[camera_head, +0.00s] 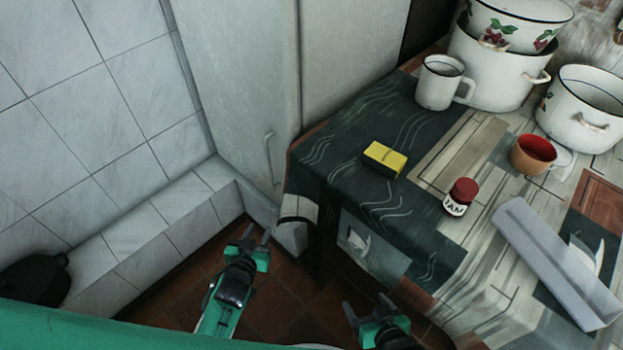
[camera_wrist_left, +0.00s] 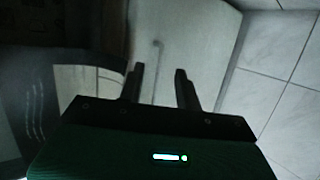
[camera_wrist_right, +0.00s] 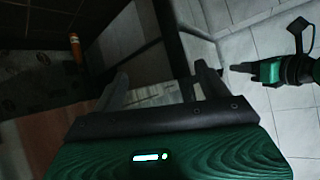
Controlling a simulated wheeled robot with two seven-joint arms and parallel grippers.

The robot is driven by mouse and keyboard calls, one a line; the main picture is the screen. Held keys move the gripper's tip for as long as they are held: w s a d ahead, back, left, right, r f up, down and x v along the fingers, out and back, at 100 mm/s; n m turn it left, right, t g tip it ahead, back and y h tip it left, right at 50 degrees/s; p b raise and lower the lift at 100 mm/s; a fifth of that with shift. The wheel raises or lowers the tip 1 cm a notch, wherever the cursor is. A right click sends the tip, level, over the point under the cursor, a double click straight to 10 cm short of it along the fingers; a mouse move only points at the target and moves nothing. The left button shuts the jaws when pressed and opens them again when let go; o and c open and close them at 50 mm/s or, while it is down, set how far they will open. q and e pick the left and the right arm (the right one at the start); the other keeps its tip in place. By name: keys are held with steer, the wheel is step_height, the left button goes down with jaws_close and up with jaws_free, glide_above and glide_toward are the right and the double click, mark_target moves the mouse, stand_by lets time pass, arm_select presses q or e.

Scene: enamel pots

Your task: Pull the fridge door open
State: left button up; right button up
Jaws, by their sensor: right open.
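The pale grey-white fridge (camera_head: 235,70) stands at the back, left of the table, and its door looks shut. A slim vertical handle (camera_head: 268,152) is on the door near its right edge. In the left wrist view the handle (camera_wrist_left: 156,58) is ahead of the fingers, nearer the left one. My left gripper (camera_head: 257,233) is open and empty, low in front of the fridge, apart from the handle. My right gripper (camera_head: 367,304) is open and empty, low in front of the table; its fingers also show in the right wrist view (camera_wrist_right: 160,75).
The cloth-covered table (camera_head: 335,165) is right of the fridge, its corner close to the door's handle side. It bears pots, mugs, a yellow box (camera_head: 385,158), a jam jar (camera_head: 460,197) and a grey tray (camera_head: 555,262). A tiled ledge (camera_head: 135,240) runs along the left wall.

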arm_select(q)
step_height(320, 180, up, 10)
steer(key=w+t+b, duration=0.2)
steer(key=t+b, duration=0.1)
steer(key=b, duration=0.1)
glide_toward(268, 163)
steer(key=w, duration=0.3)
steer(key=w+b, duration=0.1)
steer(key=w, duration=0.2)
steer(key=shift+w+d, duration=0.15)
steer(key=shift+w, duration=0.95)
arm_select(e)
step_height(268, 163, up, 14)
steer(key=w+a+t+y, duration=0.1)
steer(key=w+t+y, duration=0.1)
steer(key=t, duration=0.3)
steer(key=shift+w+a+t, duration=0.2)
steer(key=shift+t, duration=0.2)
arm_select(q)
jaws_close()
